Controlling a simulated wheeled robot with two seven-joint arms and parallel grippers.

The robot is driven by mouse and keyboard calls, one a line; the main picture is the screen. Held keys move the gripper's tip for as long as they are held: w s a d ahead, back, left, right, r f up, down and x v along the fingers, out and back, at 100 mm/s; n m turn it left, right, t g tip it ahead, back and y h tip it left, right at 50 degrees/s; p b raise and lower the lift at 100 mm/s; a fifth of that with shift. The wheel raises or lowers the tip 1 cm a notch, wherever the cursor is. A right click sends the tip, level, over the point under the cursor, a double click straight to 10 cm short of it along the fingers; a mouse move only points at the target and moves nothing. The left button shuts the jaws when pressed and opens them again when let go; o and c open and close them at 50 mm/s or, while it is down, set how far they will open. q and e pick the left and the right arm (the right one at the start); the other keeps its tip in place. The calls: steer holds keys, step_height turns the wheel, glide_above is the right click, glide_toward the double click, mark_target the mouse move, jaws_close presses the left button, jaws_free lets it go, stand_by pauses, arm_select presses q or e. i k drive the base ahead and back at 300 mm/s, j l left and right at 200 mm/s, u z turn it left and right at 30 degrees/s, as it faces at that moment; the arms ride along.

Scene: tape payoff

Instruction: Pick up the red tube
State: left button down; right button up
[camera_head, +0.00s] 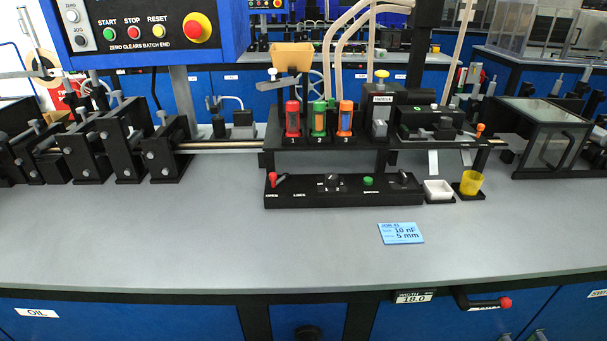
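The red tube (293,119) stands upright in the first slot, marked 1, of a black rack on the machine at the middle of the bench. Its lower end is hidden in the rack. A green and orange tube (319,120) stands beside it in slot 2, and an orange tube (345,119) in slot 3. Neither of my grippers shows in the head view.
A black control strip (320,199) with a red lever lies in front of the rack. A blue job card (401,233), a white dish (438,191) and a yellow cup (471,182) are to the right. The grey bench front (150,240) is clear.

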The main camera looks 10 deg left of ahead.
mark_target(292, 107)
steer(key=j+u, duration=0.25)
steer(key=u, duration=0.2)
steer(key=i+j+u, duration=0.1)
steer(key=j+u, duration=0.15)
steer(key=u, duration=0.25)
steer(key=i+j+u, duration=0.1)
steer(key=u, duration=0.35)
steer(key=j, duration=0.1)
